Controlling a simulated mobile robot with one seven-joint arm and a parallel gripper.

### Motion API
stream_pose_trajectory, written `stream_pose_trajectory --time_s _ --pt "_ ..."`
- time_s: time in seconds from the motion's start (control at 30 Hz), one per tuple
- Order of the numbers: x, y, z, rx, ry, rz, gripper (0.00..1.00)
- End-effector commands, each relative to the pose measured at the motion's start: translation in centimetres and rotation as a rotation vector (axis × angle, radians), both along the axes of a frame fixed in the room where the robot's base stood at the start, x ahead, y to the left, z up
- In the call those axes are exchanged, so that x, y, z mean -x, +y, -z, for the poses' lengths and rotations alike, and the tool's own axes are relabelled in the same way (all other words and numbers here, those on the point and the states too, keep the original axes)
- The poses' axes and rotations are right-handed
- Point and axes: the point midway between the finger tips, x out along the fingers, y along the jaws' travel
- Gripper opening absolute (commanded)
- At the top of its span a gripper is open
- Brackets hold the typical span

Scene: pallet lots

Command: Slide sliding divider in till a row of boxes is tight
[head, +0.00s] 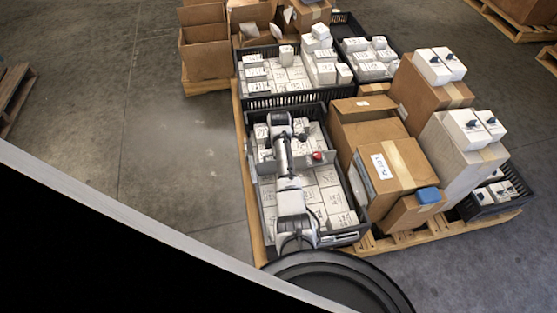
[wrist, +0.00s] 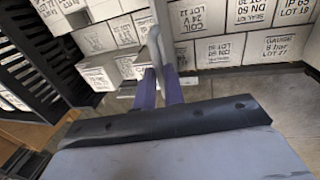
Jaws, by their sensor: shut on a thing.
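The sliding divider (head: 303,161) is a grey plate standing across the black crate (head: 343,240), with a red knob (head: 317,156) toward its right end. Rows of white labelled boxes (head: 322,177) lie on the near side, and more white boxes stand on the far side. In the wrist view my gripper (wrist: 158,90) has its two purple fingers shut on the upright grey divider plate (wrist: 155,45). White boxes (wrist: 220,50) fill the top of that view, with bare floor in front of them. In the head view my arm hides the fingertips and part of the divider.
Tall cardboard cartons (head: 390,165) stand close along the crate's right side, one with a blue item (head: 428,195) on top. Other black crates of white boxes (head: 272,75) stand behind. Open concrete floor (head: 170,140) lies to the left of the pallet.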

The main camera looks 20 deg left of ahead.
Motion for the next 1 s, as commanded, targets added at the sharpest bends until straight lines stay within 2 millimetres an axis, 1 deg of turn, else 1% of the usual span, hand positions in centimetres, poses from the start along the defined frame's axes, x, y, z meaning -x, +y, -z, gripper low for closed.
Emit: stream_pose_trajectory --time_s 0.13,0.5,0.53,0.7,1.0 --pt "-0.47 0.28 0.05 0.000 -0.002 0.000 0.00" --pt "-0.54 0.34 0.00 -0.001 -0.002 0.001 0.00" --pt "-0.53 0.33 -0.01 -0.001 -0.002 0.001 0.12" --pt "-0.51 0.33 0.00 -0.001 -0.001 0.000 0.33" --pt "-0.46 0.31 -0.18 -0.001 -0.001 0.000 0.33"
